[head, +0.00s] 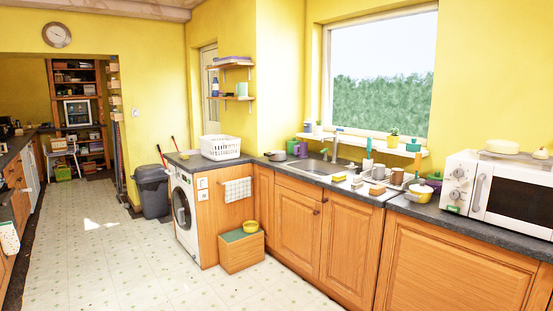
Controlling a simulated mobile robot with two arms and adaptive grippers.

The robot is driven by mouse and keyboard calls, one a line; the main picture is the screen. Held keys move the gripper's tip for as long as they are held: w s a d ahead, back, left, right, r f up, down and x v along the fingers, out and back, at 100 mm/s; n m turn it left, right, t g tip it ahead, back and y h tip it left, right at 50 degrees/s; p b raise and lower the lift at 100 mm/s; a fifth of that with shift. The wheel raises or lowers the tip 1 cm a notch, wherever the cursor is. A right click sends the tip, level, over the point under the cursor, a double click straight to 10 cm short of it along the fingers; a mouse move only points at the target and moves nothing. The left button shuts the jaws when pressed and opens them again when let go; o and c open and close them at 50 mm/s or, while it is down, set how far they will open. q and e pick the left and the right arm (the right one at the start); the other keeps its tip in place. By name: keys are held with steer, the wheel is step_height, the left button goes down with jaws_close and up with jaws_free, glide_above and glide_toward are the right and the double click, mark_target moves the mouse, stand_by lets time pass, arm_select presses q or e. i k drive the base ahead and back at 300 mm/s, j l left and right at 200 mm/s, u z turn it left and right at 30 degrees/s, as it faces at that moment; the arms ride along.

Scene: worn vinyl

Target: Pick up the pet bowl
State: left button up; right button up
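A small yellow bowl (250,227) sits on the green top of a low wooden box (241,252) on the floor, in front of the washing machine and the wooden cabinets. It looks like the pet bowl, but it is small here and I cannot make out any marking. Neither of my grippers shows in the head view.
The washing machine (184,213) stands left of the box, with a white basket (220,147) on the worktop above. Cabinets (297,222) run right under the sink (316,167). A dark bin (153,190) stands farther back. The tiled floor (110,255) at left is clear.

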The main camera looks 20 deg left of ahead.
mark_target(274, 156)
steer(key=i+j+u, duration=0.2)
steer(key=i, duration=1.3)
steer(key=i+l+u, duration=0.15)
steer(key=i, duration=1.3)
